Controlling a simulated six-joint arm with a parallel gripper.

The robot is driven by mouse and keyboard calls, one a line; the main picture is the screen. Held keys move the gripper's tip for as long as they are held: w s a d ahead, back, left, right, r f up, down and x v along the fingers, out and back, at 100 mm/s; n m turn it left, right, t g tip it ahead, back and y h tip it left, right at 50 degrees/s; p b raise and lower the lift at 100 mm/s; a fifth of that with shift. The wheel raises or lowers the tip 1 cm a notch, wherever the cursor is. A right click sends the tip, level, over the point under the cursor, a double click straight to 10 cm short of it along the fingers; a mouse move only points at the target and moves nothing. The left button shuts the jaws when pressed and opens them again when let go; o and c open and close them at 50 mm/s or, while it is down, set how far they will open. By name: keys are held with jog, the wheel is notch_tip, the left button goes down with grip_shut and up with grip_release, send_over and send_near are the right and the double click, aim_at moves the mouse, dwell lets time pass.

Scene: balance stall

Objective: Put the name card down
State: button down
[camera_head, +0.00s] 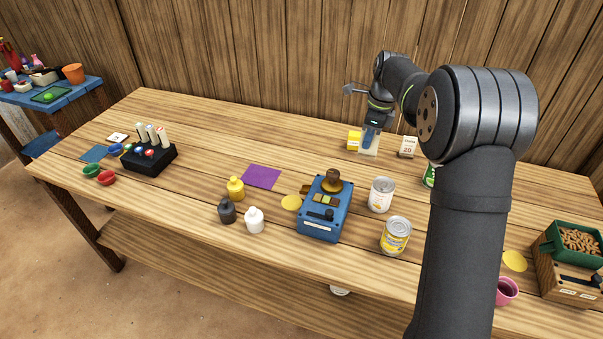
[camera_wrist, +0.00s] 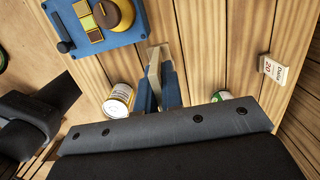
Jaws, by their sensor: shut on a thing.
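The name card shows as a pale, thin piece between my blue fingertips in the wrist view (camera_wrist: 154,72), seen nearly edge-on. In the head view it is a small cream piece (camera_head: 368,152) below the fingers, close to the tabletop near the back wall. My gripper (camera_head: 371,137) is shut on it and points down; its fingers also show in the wrist view (camera_wrist: 160,85). The card's writing cannot be read. I cannot tell whether its lower edge touches the wooden table (camera_head: 210,130).
Tins (camera_head: 382,194) (camera_head: 396,235) and a blue device (camera_head: 324,210) stand nearer the front. The table's back left is clear.

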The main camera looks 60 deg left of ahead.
aim_at(361, 153)
jog(key=f, duration=0.4)
jog(key=shift+s+a+f, duration=0.2)
jog(key=shift+s+a, duration=0.05)
jog(key=shift+s, duration=0.05)
jog(key=shift+s+a+f, duration=0.15)
jog(key=shift+f, duration=0.2)
jog(key=shift+s+a+f, duration=1.2)
jog(key=shift+a+f, duration=0.25)
jog(key=shift+f, duration=0.35)
jog(key=shift+s+a+f, duration=1.15)
jog(key=shift+a+f, duration=0.25)
jog(key=shift+f, duration=0.45)
jog(key=shift+s+a+f, duration=1.2)
jog(key=shift+a+f, duration=0.25)
jog(key=shift+f, duration=0.35)
jog(key=shift+f, duration=0.1)
jog(key=c, duration=2)
grip_release()
jog(key=o, duration=0.4)
jog(key=shift+o, duration=0.2)
